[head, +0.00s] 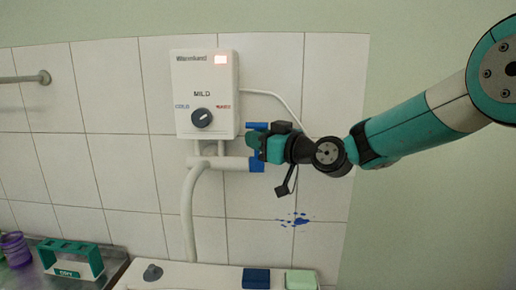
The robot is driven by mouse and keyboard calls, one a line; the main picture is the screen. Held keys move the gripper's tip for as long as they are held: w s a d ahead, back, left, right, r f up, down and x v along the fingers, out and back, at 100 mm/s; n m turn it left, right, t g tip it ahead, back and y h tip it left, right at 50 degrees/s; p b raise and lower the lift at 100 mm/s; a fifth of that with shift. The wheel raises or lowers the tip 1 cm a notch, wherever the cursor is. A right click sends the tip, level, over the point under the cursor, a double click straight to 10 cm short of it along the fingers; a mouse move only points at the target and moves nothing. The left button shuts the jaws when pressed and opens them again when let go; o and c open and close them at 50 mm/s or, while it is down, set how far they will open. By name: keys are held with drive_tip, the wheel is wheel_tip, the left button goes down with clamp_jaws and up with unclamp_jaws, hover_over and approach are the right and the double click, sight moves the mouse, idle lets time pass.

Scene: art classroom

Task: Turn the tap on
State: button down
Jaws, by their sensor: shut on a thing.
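A white wall water heater with a dark dial hangs on the tiles. Below it, the tap's white pipe (225,163) runs right to a blue end (257,166). A blue piece of the tap handle (256,126) shows above it, by the top of my gripper. My gripper (259,145) reaches in from the right and is shut on the tap handle. The gripper hides the handle's middle. A grey-white spout (188,215) curves down from the pipe's left end; no water is visible.
The heater (205,92) stands close above my gripper, with a thin white hose (278,97) at its right. Below are a white basin rim (190,275), a blue block (256,278) and a pale green block (301,279). A teal holder (70,262) and purple jar (15,248) stand lower left.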

drive_tip(key=shift+s+f+n+t+y+b, duration=0.15)
drive_tip(key=shift+s+f+n+y+b, duration=0.3)
drive_tip(key=shift+b, duration=1.85)
drive_tip(key=shift+s+f+n+t+y+b, duration=0.2)
drive_tip(key=shift+n+b, duration=0.45)
drive_tip(key=shift+b, duration=1.65)
drive_tip(key=shift+s+r+n+y+b, duration=0.25)
drive_tip(key=shift+r+n+b, duration=0.15)
drive_tip(key=shift+b, duration=0.55)
drive_tip(key=shift+r, duration=0.1)
drive_tip(key=c, duration=1.2)
unclamp_jaws()
drive_tip(key=shift+o, duration=0.2)
drive_tip(key=b+v, duration=0.6)
drive_tip(key=v, duration=1.1)
drive_tip(key=shift+d, duration=0.2)
